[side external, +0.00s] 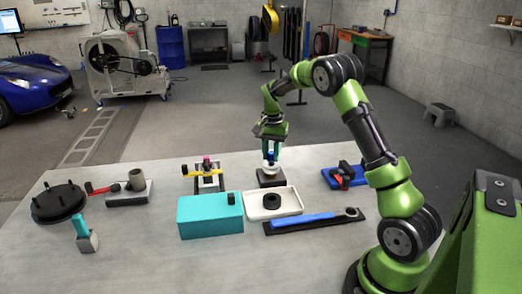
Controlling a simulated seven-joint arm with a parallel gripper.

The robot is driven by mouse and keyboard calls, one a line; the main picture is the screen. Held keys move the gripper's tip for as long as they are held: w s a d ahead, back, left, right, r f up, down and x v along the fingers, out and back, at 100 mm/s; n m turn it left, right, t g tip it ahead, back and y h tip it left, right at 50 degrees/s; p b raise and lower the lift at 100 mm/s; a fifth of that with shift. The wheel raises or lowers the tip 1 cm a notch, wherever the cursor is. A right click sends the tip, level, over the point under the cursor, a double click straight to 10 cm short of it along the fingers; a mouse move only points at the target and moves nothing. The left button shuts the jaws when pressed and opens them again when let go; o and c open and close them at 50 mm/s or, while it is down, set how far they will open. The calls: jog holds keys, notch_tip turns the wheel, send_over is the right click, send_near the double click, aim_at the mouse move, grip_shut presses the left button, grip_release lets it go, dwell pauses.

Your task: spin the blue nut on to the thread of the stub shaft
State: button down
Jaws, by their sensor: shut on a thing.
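My gripper (272,156) points straight down at the middle of the table, with its fingers shut on the small blue nut (271,158). Directly below is a pale, round hub-like piece (271,169) on a dark block (270,181). The stub shaft seems to be at this piece, but its thread is hidden by the fingers and nut. The nut is at or just above the top of the piece; I cannot tell whether it is on the thread.
In front are a white tray (255,210) with a black ring (271,202), a blue-handled wrench (305,219) on a dark mat and a teal box (210,225). A yellow-barred fixture (205,174) stands left, a blue-based fixture (345,178) right.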

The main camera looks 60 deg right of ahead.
jog(key=shift+f, duration=0.2)
dwell(0.3)
jog(key=c, duration=0.8)
grip_release()
notch_tip(320, 180, up, 16)
jog(key=shift+r, duration=0.2)
jog(key=shift+s+d, duration=0.1)
jog(key=shift+s, duration=0.05)
jog(key=shift+c, duration=1.1)
notch_tip(320, 180, down, 8)
jog(key=n, duration=0.9)
jog(key=shift+r+n, duration=0.2)
jog(key=shift+n, duration=0.2)
jog(key=shift+w+f+n, duration=0.2)
jog(key=shift+f+n, duration=0.05)
jog(key=shift+n, duration=0.75)
jog(key=shift+f, duration=3.95)
